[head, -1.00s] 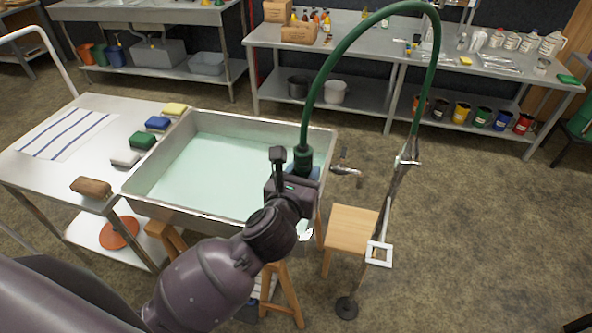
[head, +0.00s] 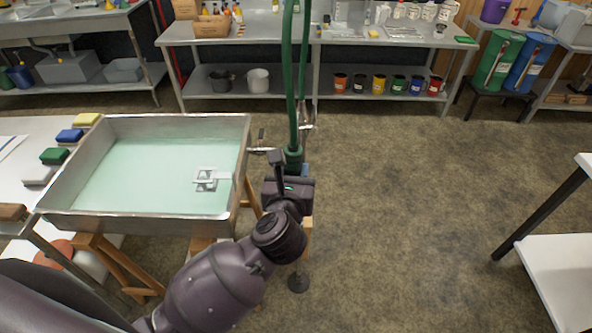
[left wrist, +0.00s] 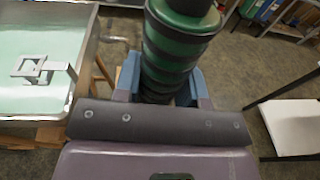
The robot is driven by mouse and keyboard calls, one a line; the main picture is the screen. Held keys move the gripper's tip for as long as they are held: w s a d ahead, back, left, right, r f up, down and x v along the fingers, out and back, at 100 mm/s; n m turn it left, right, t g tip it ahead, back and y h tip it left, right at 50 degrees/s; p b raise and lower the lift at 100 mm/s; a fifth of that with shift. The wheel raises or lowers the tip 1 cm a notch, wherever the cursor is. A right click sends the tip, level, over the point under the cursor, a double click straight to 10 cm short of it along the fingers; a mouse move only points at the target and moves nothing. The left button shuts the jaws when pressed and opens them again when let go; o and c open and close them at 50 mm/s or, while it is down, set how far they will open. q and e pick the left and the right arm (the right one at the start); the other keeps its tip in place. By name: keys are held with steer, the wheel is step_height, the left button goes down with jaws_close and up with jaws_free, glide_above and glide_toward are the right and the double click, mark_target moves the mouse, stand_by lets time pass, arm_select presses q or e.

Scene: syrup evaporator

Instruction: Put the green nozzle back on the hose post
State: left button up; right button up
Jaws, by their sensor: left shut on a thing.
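The green nozzle (head: 293,155) hangs at the end of its green hose (head: 291,80), which comes down from above. My left gripper (head: 292,172) is shut on the nozzle. In the left wrist view the ribbed green and black nozzle (left wrist: 172,50) stands between the blue fingertips of the gripper (left wrist: 163,85). My right gripper is not in view.
A steel pan (head: 147,225) of pale green liquid stands left of the gripper, with a grey square fitting (head: 206,179) inside its right side. A white table (head: 562,285) is at the right; floor between is clear.

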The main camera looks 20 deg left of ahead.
arm_select(q)
steer(key=shift+a+f+b, duration=0.25)
steer(key=shift+f+b, duration=0.2)
steer(key=shift+b, duration=0.05)
steer(key=shift+f+b, duration=0.8)
steer(key=shift+f, duration=0.05)
steer(key=shift+d, duration=0.1)
steer(key=shift+f+b, duration=0.45)
steer(key=shift+f, duration=0.4)
steer(key=shift+f, duration=0.1)
steer(key=shift+f, duration=0.15)
steer(key=shift+f, duration=0.25)
